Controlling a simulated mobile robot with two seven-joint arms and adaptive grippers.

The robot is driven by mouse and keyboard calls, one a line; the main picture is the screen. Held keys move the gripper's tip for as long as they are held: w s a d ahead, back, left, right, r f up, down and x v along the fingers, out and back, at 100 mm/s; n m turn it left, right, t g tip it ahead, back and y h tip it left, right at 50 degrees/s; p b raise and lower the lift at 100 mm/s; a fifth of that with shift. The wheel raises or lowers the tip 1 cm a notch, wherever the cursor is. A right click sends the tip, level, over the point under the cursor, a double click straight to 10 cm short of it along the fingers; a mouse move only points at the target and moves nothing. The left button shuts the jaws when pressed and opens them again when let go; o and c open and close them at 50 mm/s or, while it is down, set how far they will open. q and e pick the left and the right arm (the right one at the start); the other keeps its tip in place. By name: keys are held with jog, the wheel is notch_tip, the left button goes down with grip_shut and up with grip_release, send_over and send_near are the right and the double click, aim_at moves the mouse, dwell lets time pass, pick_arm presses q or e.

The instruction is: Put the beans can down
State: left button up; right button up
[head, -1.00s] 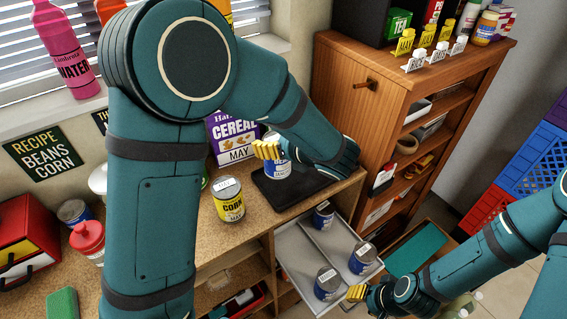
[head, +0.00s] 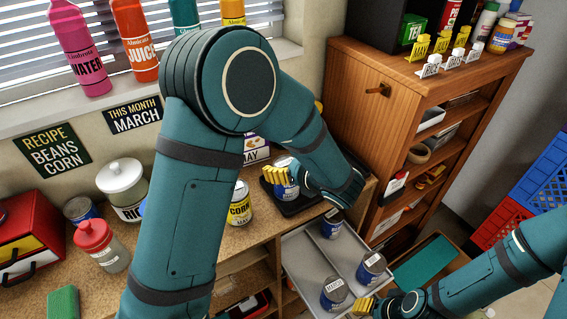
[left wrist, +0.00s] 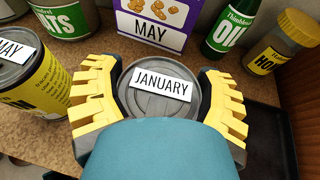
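A can with a blue label (head: 287,190), partly covered by my fingers, is at the dark mat on the counter. In the left wrist view its grey lid (left wrist: 160,100) carries a JANUARY tag; its label name is not readable. My left gripper (head: 281,180) has a yellow finger on each side of this can, closed against it, also in the left wrist view (left wrist: 162,95). The can looks upright; I cannot tell whether its base touches the dark mat (head: 300,207). My right gripper (head: 362,306) is low by the grey tray; its finger opening is unclear.
A yellow corn can (head: 239,207) stands left of the mat, with a MAY cereal box (head: 257,150) behind. The grey tray (head: 304,254) below holds several blue cans. A wooden cabinet (head: 365,130) rises at the right. A green bottle (left wrist: 228,28) stands near the held can.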

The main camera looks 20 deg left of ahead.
pick_arm(q)
jog(key=o, duration=0.3)
jog(key=shift+r, duration=0.2)
jog(key=p+v, duration=0.2)
jog(key=v, duration=1)
jog(key=shift+f, duration=0.15)
